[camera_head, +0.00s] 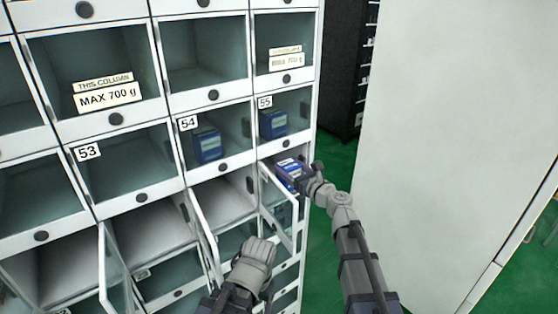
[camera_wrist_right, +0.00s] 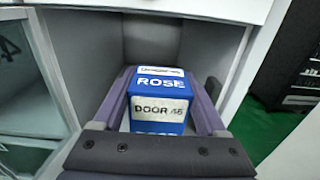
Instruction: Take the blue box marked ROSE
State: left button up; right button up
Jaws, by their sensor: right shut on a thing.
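The blue box marked ROSE (camera_wrist_right: 158,88), with a white label reading DOOR and a number I cannot read surely, is between the two fingers of my right gripper (camera_wrist_right: 160,102). The gripper is shut on it. In the head view the box (camera_head: 289,167) is at the opening of the compartment below number 55, with my right gripper (camera_head: 298,178) around it. My left gripper (camera_head: 256,256) is low in the middle, in front of the cabinet and apart from the box. Its fingertips are hidden, so its opening does not show.
The white locker cabinet (camera_head: 151,198) has several glass doors standing open, including one (camera_head: 278,205) below the held box, close to my right arm. Other blue boxes sit behind glass in compartments 54 (camera_head: 207,146) and 55 (camera_head: 273,124). A pale panel (camera_head: 450,110) stands at right.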

jog(key=v, duration=1.1)
jog(key=shift+s+d, duration=0.15)
jog(key=shift+d, duration=0.05)
jog(key=shift+s, duration=0.1)
